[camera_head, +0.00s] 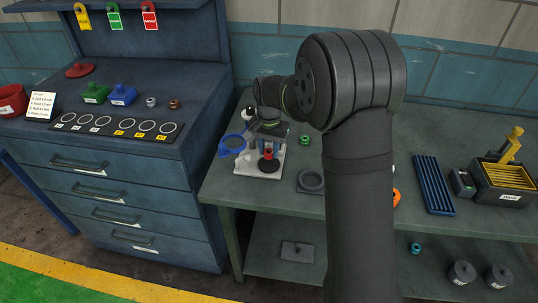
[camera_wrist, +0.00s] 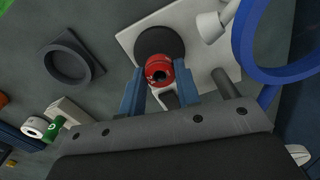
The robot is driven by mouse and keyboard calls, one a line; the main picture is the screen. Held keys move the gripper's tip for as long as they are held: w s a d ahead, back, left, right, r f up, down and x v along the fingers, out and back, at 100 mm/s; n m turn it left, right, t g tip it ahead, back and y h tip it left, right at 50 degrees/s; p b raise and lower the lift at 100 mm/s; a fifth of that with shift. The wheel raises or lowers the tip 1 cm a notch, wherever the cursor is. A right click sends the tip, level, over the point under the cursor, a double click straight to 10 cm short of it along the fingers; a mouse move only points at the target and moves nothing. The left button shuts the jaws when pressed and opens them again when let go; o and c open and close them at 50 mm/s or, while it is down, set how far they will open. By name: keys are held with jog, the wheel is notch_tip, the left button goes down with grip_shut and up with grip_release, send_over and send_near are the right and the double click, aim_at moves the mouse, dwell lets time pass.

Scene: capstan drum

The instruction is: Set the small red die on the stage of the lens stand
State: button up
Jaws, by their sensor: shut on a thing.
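The small red die (camera_wrist: 158,70) is between the blue fingertips of my gripper (camera_wrist: 159,82), which is shut on it. In the wrist view it overlaps the near part of the dark round stage (camera_wrist: 150,42) of the lens stand. In the head view the die (camera_head: 268,156) shows just below my gripper (camera_head: 268,146), low over the stage; I cannot tell whether it touches. The lens stand has a white base (camera_wrist: 127,38) and a blue lens ring (camera_wrist: 240,45), which is also at the left in the head view (camera_head: 222,146). My arm hides part of the bench.
A dark ring (camera_head: 311,182) lies right of the stand, with a green part (camera_head: 305,140) behind it. A blue slotted rack (camera_head: 433,185) and a yellow-slatted box (camera_head: 505,182) are farther right. A blue cabinet (camera_head: 110,180) stands left. The bench's front edge is near the stand.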

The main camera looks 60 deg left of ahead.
aim_at(269, 151)
jog(key=shift+f, duration=1.35)
jog(key=shift+f, duration=0.1)
jog(key=o, duration=1.1)
jog(key=shift+c, duration=0.2)
notch_tip(269, 151, up, 12)
notch_tip(269, 151, down, 13)
jog(key=shift+r, duration=2.5)
